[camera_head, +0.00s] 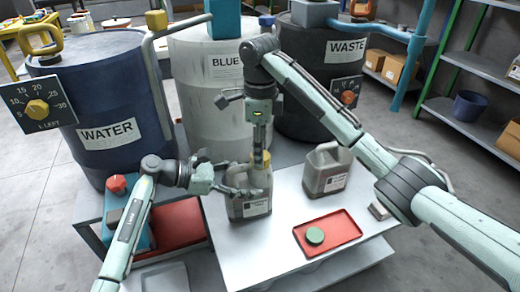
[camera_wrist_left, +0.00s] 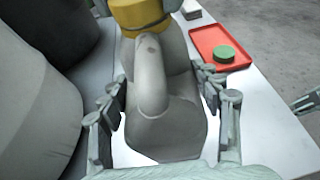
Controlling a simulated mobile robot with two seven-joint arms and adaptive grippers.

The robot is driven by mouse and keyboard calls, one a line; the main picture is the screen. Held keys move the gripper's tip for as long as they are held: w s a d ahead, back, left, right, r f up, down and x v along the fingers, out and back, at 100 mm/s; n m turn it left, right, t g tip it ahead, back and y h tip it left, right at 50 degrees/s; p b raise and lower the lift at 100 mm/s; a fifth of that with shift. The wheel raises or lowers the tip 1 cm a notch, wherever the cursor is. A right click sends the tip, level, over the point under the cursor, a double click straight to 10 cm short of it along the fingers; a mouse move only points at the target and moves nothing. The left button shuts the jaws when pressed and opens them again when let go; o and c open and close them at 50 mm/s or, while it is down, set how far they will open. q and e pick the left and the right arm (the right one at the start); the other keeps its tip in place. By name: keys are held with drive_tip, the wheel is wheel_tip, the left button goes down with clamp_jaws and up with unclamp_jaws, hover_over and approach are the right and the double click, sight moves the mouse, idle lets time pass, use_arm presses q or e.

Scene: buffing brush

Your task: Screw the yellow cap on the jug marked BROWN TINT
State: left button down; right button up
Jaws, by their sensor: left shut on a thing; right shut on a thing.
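A grey-brown jug (camera_head: 250,205) stands upright on the white table; its label is too small to read. My left gripper (camera_head: 232,188) is shut on the jug's body, with fingers on both sides in the left wrist view (camera_wrist_left: 165,105). The yellow cap (camera_head: 260,161) sits at the top of this jug, over its neck; it also shows in the left wrist view (camera_wrist_left: 140,14). My right gripper (camera_head: 260,150) comes down from above and is shut on the yellow cap. Whether the threads are engaged cannot be seen.
A second similar jug (camera_head: 326,170) stands to the right. A red tray (camera_head: 342,226) with a green cap (camera_head: 315,236) lies at the front right. Large drums marked WATER (camera_head: 105,100), BLUE (camera_head: 200,85) and WASTE (camera_head: 305,80) stand close behind.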

use_arm(q)
drive_tip(key=shift+f, duration=0.1)
use_arm(e)
drive_tip(key=m, duration=0.2)
drive_tip(key=shift+m, duration=0.3)
drive_tip(key=o, duration=0.7)
drive_tip(key=shift+r, duration=2.25)
drive_tip(key=shift+c, duration=0.4)
